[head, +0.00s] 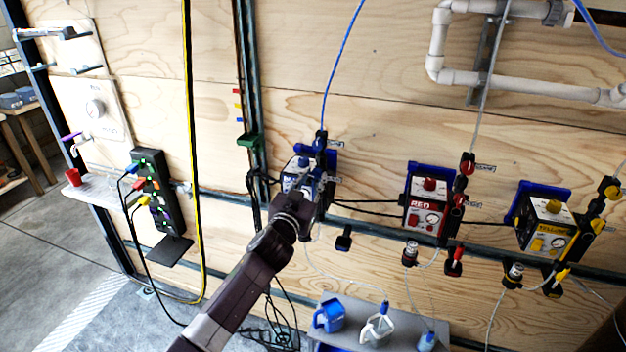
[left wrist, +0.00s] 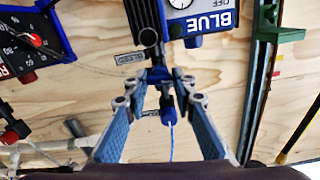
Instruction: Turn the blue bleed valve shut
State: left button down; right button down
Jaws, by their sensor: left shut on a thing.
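The blue filter unit (head: 296,171) is fixed to the plywood wall, with its blue bracket behind it. Its face with the BLUE label (left wrist: 212,22) is upside down at the top of the left wrist view. My left gripper (left wrist: 163,80) reaches in beside the unit and is shut on the blue bleed valve (left wrist: 160,75), which is mostly hidden between the fingertips. A blue fitting (left wrist: 168,117) with a thin blue tube lies just beyond the fingers. In the head view my left gripper (head: 306,193) covers part of the unit. My right gripper is not in view.
The RED unit (head: 423,215) and the YELLOW unit (head: 546,235) stand to the right. Cables run along the wall. A shelf with jugs (head: 330,315) is below. A black power strip (head: 158,190) and a yellow cable hang at left. White pipes (head: 520,82) are at upper right.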

pick_arm(q)
jog(key=m, duration=1.2)
jog(key=shift+m, duration=0.4)
jog(key=shift+f+m, duration=0.1)
jog(key=shift+m, duration=1.7)
jog(key=c, duration=1.7)
grip_release()
jog(key=shift+c, duration=0.2)
jog(key=shift+o, duration=0.7)
